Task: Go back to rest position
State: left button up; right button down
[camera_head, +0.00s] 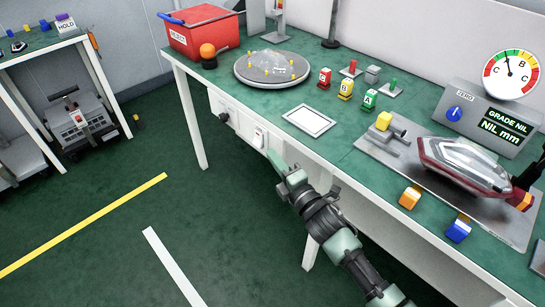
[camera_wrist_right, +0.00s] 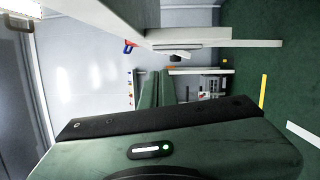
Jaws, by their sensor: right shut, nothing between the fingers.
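My right arm comes in from the bottom right in the head view. Its gripper (camera_head: 273,160) is beside the front edge of the green-topped workbench (camera_head: 250,105), near the switches on its front panel. The gripper is shut and empty. In the right wrist view its green fingers (camera_wrist_right: 155,88) lie close together in front of a pale wall, with nothing held. My left gripper is in neither view.
A tail lamp (camera_head: 465,165) lies on a grey plate on the bench at the right, by a gauge box (camera_head: 490,118). A red crate (camera_head: 203,30) and a round turntable (camera_head: 271,67) stand farther back. Open green floor (camera_head: 130,200) lies left of the bench.

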jog(key=shift+w+f, duration=0.15)
jog(key=shift+w, duration=0.1)
jog(key=shift+s+a, duration=0.1)
